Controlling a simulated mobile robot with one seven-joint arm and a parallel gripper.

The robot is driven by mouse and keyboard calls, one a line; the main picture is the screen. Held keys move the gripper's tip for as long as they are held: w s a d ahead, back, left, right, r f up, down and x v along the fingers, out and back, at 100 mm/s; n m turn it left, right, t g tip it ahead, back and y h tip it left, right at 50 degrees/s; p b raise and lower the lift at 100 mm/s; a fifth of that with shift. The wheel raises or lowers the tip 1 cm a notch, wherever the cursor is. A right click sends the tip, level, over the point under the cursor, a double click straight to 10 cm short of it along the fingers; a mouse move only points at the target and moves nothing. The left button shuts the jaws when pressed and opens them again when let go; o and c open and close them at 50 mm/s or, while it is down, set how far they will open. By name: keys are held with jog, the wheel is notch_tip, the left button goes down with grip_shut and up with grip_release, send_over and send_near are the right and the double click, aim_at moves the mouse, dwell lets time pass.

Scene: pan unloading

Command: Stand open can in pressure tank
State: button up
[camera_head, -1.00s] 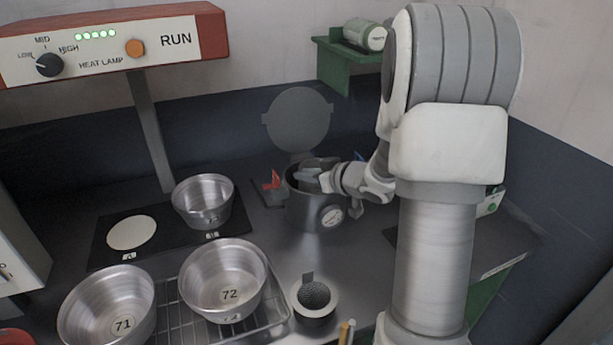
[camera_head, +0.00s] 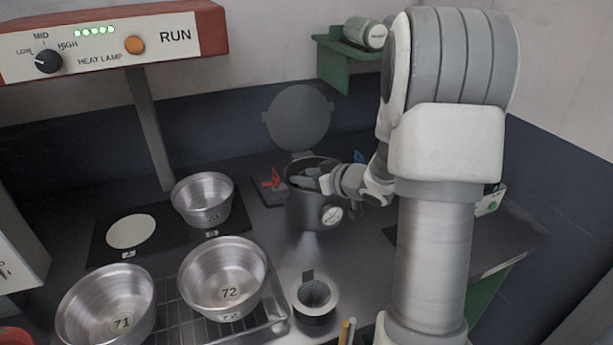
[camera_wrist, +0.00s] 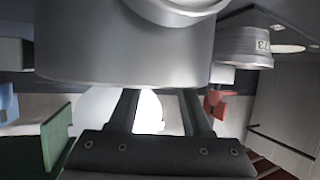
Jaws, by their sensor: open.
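The pressure tank (camera_head: 305,212) is a dark grey pot with a round gauge on its front, and its round lid (camera_head: 298,118) stands open behind it. My gripper (camera_head: 303,180) is open at the tank's mouth, its fingertips partly hidden by the rim. In the wrist view the tank wall (camera_wrist: 120,50) fills the top and covers the tips of my fingers (camera_wrist: 160,105). I cannot clearly make out an open can there; the tank's inside is mostly hidden. A pale round shape shows behind the fingers.
A small open-topped cup (camera_head: 315,312) with an upright tab stands in front. Pans 71 (camera_head: 105,310) and 72 (camera_head: 222,285) are at the left front, another pan (camera_head: 203,205) behind. A red clip (camera_head: 272,180) is beside the tank. A green canister (camera_head: 365,33) lies on a shelf.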

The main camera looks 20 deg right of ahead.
jog(key=r+p+v, duration=0.1)
jog(key=p+v, duration=0.1)
jog(key=v, duration=1)
jog(key=shift+p, duration=0.3)
jog(key=shift+r, duration=0.1)
